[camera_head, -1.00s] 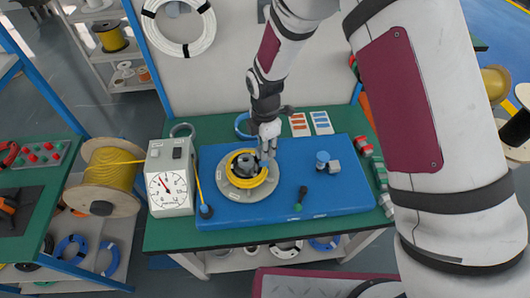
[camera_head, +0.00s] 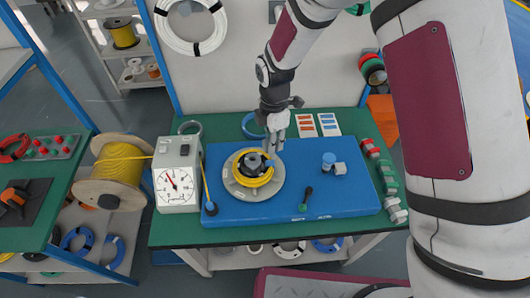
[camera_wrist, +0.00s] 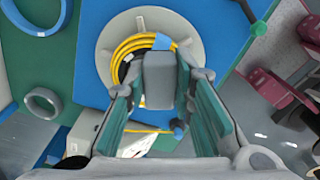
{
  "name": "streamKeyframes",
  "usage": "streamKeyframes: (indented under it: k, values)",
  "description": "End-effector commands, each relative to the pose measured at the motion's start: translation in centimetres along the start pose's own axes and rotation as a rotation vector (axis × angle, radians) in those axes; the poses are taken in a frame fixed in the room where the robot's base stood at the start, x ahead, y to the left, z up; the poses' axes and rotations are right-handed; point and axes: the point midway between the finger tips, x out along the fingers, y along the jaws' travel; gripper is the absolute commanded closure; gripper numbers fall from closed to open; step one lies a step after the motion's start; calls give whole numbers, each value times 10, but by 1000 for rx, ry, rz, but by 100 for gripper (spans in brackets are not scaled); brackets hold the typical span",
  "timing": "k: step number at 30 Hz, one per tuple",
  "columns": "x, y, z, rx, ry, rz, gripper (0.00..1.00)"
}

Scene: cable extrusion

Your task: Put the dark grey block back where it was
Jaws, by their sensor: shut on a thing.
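My gripper (camera_head: 275,142) points down over the right side of the reel on the blue board. In the wrist view its two fingers (camera_wrist: 159,90) are shut on the dark grey block (camera_wrist: 159,78), one on each side. The block hides the middle of the reel from the wrist camera. The round grey reel plate (camera_head: 238,187) carries a coil of yellow cable (camera_head: 241,175). The coil also shows in the wrist view (camera_wrist: 128,48), with a piece of blue tape (camera_wrist: 162,41) on it. The block's height over the reel is hard to tell.
A dial gauge box (camera_head: 175,183) stands left of the blue board (camera_head: 340,195). The board's front right is clear.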

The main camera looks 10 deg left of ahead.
Motion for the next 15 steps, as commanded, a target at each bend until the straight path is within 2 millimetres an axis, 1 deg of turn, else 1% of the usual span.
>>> streamKeyframes:
  k: [5, 9, 15]
  values:
    - [11, 21, 17, 0, 1, 3, 100]
    - [23, 44, 37, -2, 2, 3, 100]
    - [38, 73, 64, -5, 5, 3, 100]
